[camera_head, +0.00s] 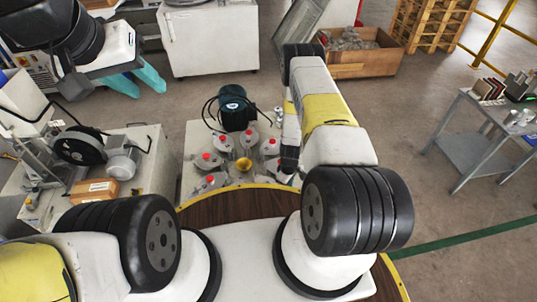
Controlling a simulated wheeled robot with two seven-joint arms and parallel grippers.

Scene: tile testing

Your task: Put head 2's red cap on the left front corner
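Several grey round heads with red caps, such as the one at the left (206,156), stand in a ring around a yellow funnel-like part (243,164) on a white bench top (195,132). I cannot read numbers on the heads, so I cannot tell which is head 2. The bench's front edge is partly hidden by the brown round top in front of me. My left gripper (137,81) is at the upper left, away from the heads; its teal fingers are apart and look empty. My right arm bends down beside the heads at their right; its gripper does not show.
A dark green motor (233,107) with black cables stands behind the heads. A bench with a black wheel (80,145) and a cardboard box (92,191) is at the left. A wooden crate (365,62) and grey trolley (470,150) are at the right. Floor between is clear.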

